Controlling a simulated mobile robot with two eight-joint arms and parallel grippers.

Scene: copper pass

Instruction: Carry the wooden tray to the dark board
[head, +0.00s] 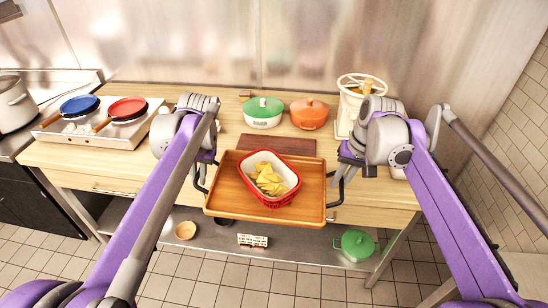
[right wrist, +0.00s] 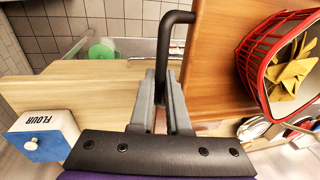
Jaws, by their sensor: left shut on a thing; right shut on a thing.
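The wooden tray (head: 229,194) is held about level between my two grippers, at the counter's front edge in the head view. It carries a red dish (head: 281,201) with yellow pieces (head: 269,181) in it. The dark board (head: 277,145) lies flat on the counter just behind the tray; the tray may hide its near part. My left gripper (head: 202,166) is shut on the tray's left black handle. My right gripper (head: 346,170) is shut on the right black handle (head: 341,188); in the right wrist view its fingers (right wrist: 163,98) close around that handle (right wrist: 164,48).
Behind the board stand a green pot (head: 263,113) and an orange pot (head: 309,114). A cream wheeled grinder (head: 352,103) stands right, a hob with blue (head: 79,106) and red (head: 127,109) pans left. A flour box (right wrist: 42,135) shows in the right wrist view. A lower shelf holds a green pot (head: 355,245).

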